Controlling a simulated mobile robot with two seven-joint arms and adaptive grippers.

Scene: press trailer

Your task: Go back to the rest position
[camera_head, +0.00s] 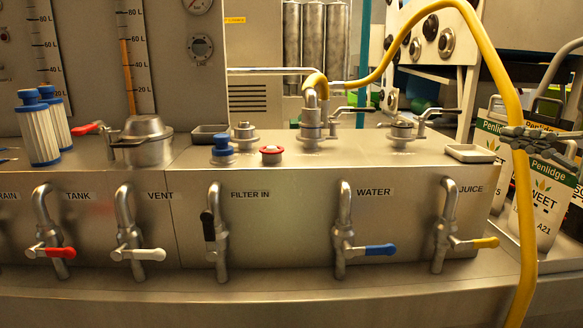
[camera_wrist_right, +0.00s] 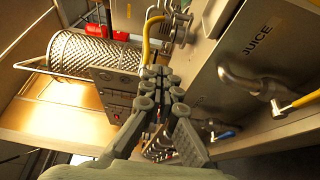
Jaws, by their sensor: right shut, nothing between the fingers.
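My right gripper (camera_head: 508,134) comes in from the right edge of the head view, raised above the right end of the steel panel. Its fingers are shut with nothing between them. They point left and overlap the yellow hose (camera_head: 525,215) in the picture; I cannot tell if they touch it. In the right wrist view the closed fingertips of my right gripper (camera_wrist_right: 155,73) are at the middle, with part of the yellow hose (camera_wrist_right: 147,40) just beyond. My left gripper is in neither view.
The steel panel (camera_head: 290,215) carries several taps with coloured handles; the JUICE tap (camera_head: 443,225) is nearest my right arm. White Penlidge bags (camera_head: 545,200) stand behind my gripper. A perforated cylinder (camera_wrist_right: 95,52) lies left in the wrist view. The front ledge (camera_head: 250,300) is clear.

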